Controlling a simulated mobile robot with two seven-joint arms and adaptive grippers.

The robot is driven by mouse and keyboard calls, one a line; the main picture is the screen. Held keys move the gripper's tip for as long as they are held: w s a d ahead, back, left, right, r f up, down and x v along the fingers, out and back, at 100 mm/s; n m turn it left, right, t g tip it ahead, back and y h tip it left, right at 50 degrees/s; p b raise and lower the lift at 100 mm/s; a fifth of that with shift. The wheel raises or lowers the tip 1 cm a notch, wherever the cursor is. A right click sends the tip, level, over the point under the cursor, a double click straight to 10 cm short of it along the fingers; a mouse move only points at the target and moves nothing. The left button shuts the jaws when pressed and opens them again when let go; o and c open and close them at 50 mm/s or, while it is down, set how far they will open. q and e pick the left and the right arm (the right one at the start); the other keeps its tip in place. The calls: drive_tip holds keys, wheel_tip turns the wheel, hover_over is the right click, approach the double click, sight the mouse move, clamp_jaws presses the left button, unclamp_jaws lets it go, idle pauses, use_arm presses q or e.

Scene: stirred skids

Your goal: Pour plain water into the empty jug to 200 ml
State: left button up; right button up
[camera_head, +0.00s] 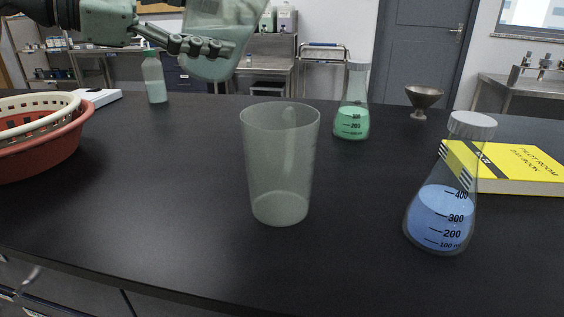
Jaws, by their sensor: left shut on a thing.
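A clear, straight-sided jug (280,165) stands upright and looks empty on the dark table, in the middle of the head view. I cannot read any scale on it. My left gripper (205,46) comes in from the upper left and is shut on a clear vessel (228,28). It holds the vessel raised above the table, up and left of the jug and apart from it. The vessel looks tilted, and its top is cut off by the picture edge. I cannot tell how much water is in it. My right gripper is not in view.
A flask of blue liquid (440,215) stands right of the jug, and a flask of green liquid (351,122) behind it. A yellow book (515,165), a metal funnel (423,97), a red basket (45,150) and a capped bottle (154,78) are around. The front left table is clear.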

use_arm(q)
drive_tip(key=shift+r, duration=0.1)
drive_tip(key=shift+m, duration=0.4)
drive_tip(key=shift+a, duration=0.1)
drive_tip(key=shift+w+m+y, duration=0.1)
drive_tip(key=shift+m+y, duration=0.2)
drive_tip(key=shift+a+f+m+y, duration=0.1)
drive_tip(key=shift+f+m+y, duration=0.1)
drive_tip(key=shift+m+y, duration=0.15)
